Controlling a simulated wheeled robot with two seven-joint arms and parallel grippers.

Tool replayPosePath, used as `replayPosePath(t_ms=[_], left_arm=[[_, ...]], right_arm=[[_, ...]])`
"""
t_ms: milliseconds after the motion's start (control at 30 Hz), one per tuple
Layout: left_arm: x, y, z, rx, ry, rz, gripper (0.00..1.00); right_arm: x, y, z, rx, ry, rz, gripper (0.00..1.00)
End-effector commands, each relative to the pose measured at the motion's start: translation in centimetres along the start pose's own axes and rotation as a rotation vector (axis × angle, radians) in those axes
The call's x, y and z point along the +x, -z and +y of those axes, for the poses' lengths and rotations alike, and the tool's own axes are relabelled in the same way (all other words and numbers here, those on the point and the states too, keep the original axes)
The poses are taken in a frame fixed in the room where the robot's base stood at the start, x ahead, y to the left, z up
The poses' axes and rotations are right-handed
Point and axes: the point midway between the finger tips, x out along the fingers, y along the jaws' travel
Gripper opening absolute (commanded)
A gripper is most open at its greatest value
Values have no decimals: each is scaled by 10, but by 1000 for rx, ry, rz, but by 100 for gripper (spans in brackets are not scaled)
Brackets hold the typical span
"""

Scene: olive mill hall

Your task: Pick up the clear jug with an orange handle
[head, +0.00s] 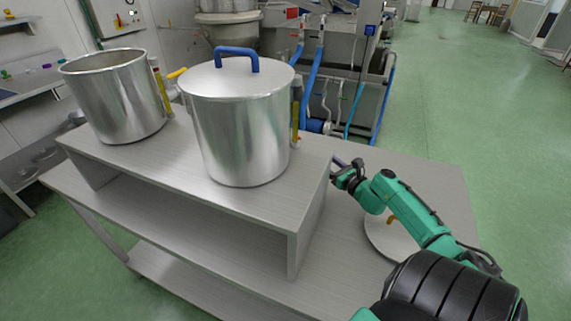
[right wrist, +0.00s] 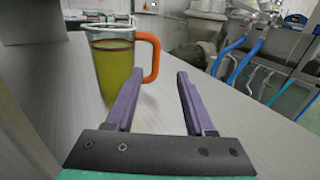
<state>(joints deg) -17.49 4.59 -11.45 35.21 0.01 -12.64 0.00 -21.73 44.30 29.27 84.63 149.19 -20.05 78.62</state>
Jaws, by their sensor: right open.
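The clear jug (right wrist: 113,75) with an orange handle (right wrist: 153,58) stands upright in the right wrist view, holding yellow-green liquid. It stands on the grey surface, ahead and left of my right gripper (right wrist: 160,74). The gripper is open and empty, with its two purple fingers apart. The handle is beyond the fingertips, near the left finger; I cannot tell the exact gap. My left gripper is not in view.
A raised grey shelf (head: 170,160) carries a lidded steel pot (head: 240,135) with a blue handle and an open steel pot (head: 115,100). A round lid (head: 380,238) lies on the lower tabletop (head: 440,190), partly behind my right arm. Green floor lies open at right.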

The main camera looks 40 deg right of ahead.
Motion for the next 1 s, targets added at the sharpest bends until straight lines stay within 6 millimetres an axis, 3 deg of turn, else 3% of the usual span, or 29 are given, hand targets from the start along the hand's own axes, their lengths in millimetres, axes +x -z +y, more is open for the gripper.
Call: replayPosePath(t_ms=[67, 167, 400, 1000], left_arm=[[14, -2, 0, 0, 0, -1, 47], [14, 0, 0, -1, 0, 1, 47], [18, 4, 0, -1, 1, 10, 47], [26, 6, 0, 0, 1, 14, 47]], right_arm=[[0, 13, 0, 0, 0, -1, 54], [8, 12, 0, 0, -1, -3, 54], [54, 10, 0, 0, 2, -5, 54], [120, 12, 6, 1, 1, -1, 54]])
